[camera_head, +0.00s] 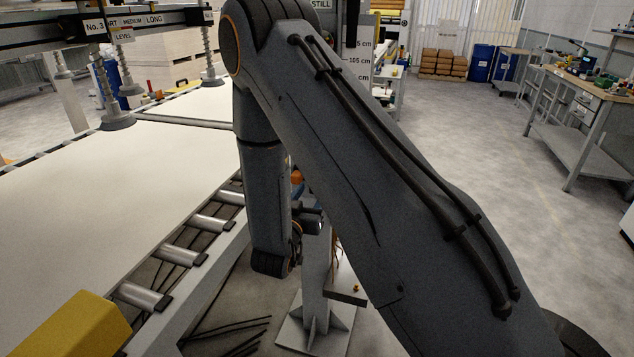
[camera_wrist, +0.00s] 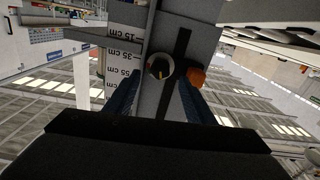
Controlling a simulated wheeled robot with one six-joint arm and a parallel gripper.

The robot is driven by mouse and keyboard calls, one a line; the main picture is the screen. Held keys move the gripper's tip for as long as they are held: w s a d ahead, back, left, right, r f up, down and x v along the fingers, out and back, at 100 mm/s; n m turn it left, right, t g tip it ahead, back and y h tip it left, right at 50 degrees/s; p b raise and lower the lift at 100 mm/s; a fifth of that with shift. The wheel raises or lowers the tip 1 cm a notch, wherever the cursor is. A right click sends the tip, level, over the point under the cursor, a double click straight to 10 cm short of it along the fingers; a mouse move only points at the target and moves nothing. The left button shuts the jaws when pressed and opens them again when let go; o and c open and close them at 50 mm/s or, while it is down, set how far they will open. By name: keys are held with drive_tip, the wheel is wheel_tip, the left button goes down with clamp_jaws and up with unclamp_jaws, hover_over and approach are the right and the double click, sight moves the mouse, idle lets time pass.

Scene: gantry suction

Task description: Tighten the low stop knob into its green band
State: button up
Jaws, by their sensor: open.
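A round dark knob (camera_wrist: 160,67) with a pale rim and a yellow pointer mark shows in the wrist view, on the face of a grey post (camera_wrist: 205,10). I take it for the low stop knob. An orange block (camera_wrist: 196,76) sits just right of it. My gripper (camera_wrist: 160,78) is open, with one blue finger on each side of the knob's lower part. I cannot tell whether the fingers touch it. No green band can be made out. In the head view my arm hides the knob; only a bit of orange and blue shows beside the arm.
A height scale (camera_wrist: 124,54) runs along the post beside the knob. In the head view, a white sheet (camera_head: 100,190) lies on a roller conveyor (camera_head: 212,222) at left, with suction cups (camera_head: 117,121) above. A workbench (camera_head: 580,110) stands at right, with open floor before it.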

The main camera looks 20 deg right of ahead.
drive_tip(key=shift+p+x, duration=0.6)
drive_tip(key=shift+x, duration=1.95)
drive_tip(key=c, duration=1.1)
drive_tip(key=shift+o, duration=0.2)
drive_tip(key=shift+m, duration=0.3)
drive_tip(key=shift+m+b, duration=1.7)
drive_tip(key=shift+m, duration=1.1)
